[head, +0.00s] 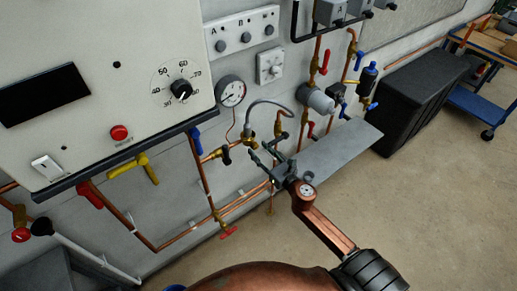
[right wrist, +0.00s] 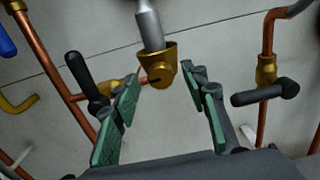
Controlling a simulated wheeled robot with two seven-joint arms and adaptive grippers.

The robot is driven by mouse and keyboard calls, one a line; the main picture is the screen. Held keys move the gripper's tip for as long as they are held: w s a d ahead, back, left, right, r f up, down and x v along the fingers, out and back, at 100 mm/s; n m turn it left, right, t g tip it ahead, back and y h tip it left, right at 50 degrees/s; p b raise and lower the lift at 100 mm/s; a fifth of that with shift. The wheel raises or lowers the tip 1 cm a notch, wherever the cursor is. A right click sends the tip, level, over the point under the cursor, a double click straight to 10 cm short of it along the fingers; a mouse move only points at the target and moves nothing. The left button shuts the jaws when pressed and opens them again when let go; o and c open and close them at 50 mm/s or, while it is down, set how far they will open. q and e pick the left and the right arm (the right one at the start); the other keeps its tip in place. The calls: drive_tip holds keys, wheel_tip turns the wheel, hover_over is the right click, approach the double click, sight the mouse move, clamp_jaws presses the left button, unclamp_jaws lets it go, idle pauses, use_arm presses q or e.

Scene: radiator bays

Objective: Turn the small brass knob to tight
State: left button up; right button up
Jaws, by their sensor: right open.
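The small brass knob (right wrist: 161,74) is at the lower end of a grey hose in the right wrist view, with a slot-like mark on its face. In the head view the brass fitting (head: 248,136) is at the hose end, small and partly crowded by my gripper. My right gripper (head: 262,157) is open just in front of it. In the right wrist view the green-padded fingers (right wrist: 160,92) stand apart on either side of the knob, with gaps showing and no contact visible. My left gripper is not in view.
Black-handled valves (right wrist: 88,76) and (right wrist: 265,92) on copper pipes flank the fingers. A grey shelf (head: 340,148) is right of my gripper. A pressure gauge (head: 231,91) and control panel (head: 100,80) are to the left. A black bin (head: 420,95) stands on open floor.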

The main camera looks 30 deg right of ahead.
drive_tip(key=shift+w, duration=0.55)
clamp_jaws()
